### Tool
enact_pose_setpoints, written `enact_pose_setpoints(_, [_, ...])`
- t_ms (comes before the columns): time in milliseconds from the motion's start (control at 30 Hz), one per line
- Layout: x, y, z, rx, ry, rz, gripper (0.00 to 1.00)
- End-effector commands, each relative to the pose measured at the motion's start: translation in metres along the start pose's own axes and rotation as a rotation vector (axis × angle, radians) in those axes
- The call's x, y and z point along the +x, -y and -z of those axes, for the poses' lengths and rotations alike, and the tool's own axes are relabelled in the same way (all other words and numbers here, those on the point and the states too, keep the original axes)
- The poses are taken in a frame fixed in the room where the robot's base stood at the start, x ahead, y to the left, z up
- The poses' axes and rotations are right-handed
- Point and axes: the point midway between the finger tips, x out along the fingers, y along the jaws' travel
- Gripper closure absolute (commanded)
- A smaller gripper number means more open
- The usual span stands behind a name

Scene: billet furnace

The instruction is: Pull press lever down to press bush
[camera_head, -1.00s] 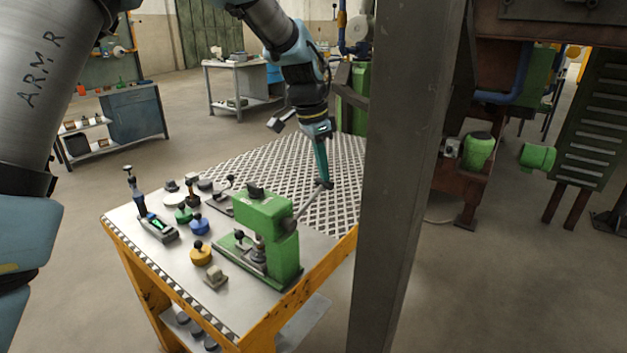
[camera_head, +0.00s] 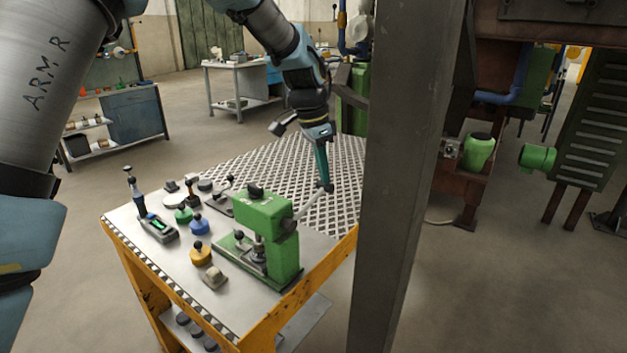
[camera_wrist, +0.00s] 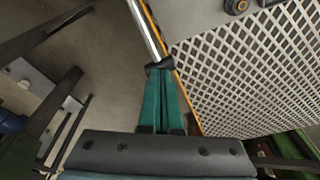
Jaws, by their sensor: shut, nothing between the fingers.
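The green press (camera_head: 268,235) stands on the yellow-framed workbench. Its grey lever (camera_head: 307,206) slopes up and right from the press body to a dark knob (camera_head: 328,188). My gripper (camera_head: 325,182) reaches down from above, with its fingertips at the knob. In the wrist view the teal fingers of my gripper (camera_wrist: 162,78) are together, and the dark knob (camera_wrist: 158,66) is at their tips. The lever rod (camera_wrist: 143,27) runs upward from it. Contact looks likely but cannot be told surely. The bush under the press ram (camera_head: 259,252) is too small to make out clearly.
The bench top (camera_head: 185,270) holds a yellow-based knob piece (camera_head: 201,254), a blue one (camera_head: 198,225) and a digital gauge (camera_head: 158,228). A white lattice panel (camera_head: 290,160) lies behind the press. A dark steel post (camera_head: 405,180) rises close on the right.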

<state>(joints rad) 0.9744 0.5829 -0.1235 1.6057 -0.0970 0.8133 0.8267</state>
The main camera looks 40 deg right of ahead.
Motion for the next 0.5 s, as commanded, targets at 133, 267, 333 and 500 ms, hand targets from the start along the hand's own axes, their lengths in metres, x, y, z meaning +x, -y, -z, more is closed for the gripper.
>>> enact_pose_setpoints(133, [0.0021,0.0002,-0.0007,-0.001,0.002,-0.001,1.00])
enact_pose_setpoints(267, [0.0057,0.0007,-0.0009,-0.001,0.002,-0.001,1.00])
enact_pose_setpoints(333, [0.0074,0.0010,-0.0009,-0.001,0.002,-0.001,1.00])
enact_pose_setpoints(500, [0.0079,0.0010,-0.0006,-0.001,0.002,-0.001,1.00])
